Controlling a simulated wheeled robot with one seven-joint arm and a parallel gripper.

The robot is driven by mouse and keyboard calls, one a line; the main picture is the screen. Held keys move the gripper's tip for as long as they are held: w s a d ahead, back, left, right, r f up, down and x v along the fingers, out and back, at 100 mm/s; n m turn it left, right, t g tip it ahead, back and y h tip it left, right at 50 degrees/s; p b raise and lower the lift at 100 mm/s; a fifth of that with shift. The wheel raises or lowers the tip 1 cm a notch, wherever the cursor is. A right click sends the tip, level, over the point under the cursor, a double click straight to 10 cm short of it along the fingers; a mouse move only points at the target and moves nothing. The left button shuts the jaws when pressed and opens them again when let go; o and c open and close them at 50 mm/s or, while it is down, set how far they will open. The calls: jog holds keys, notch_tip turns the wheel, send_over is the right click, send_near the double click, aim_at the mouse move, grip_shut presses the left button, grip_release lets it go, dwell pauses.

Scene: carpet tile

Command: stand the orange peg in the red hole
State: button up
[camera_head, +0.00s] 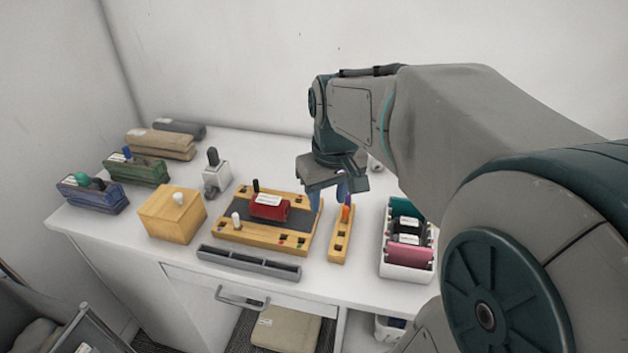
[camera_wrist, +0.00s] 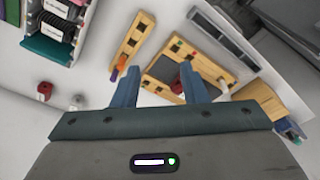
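The orange peg (camera_head: 346,213) stands in a narrow wooden rack (camera_head: 334,252) right of the wooden board. It also shows in the wrist view (camera_wrist: 115,74), with a purple piece beside it. The wooden board (camera_head: 232,231) has holes with small coloured marks near its corners; I cannot tell which is the red hole. A red block (camera_head: 269,207) with a white label lies on the board's dark middle. My gripper (camera_head: 328,195) hangs above the board's right side, near the rack. In the wrist view its fingers (camera_wrist: 160,88) are apart with nothing held between them.
A grey slotted bar (camera_head: 247,264) lies in front of the board. Bare table shows between these things.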

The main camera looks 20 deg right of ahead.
jog(key=n+g, duration=0.1)
jog(key=g, duration=0.1)
send_over(345, 207)
jog(key=a, duration=0.1)
jog(key=f, duration=1)
jog(key=shift+s+d+f, duration=0.1)
jog(key=shift+d+f, duration=0.15)
jog(key=shift+d, duration=0.1)
jog(key=shift+d+f+p, duration=0.2)
jog(key=shift+f+p, duration=0.35)
jog(key=shift+f, duration=2.1)
grip_shut()
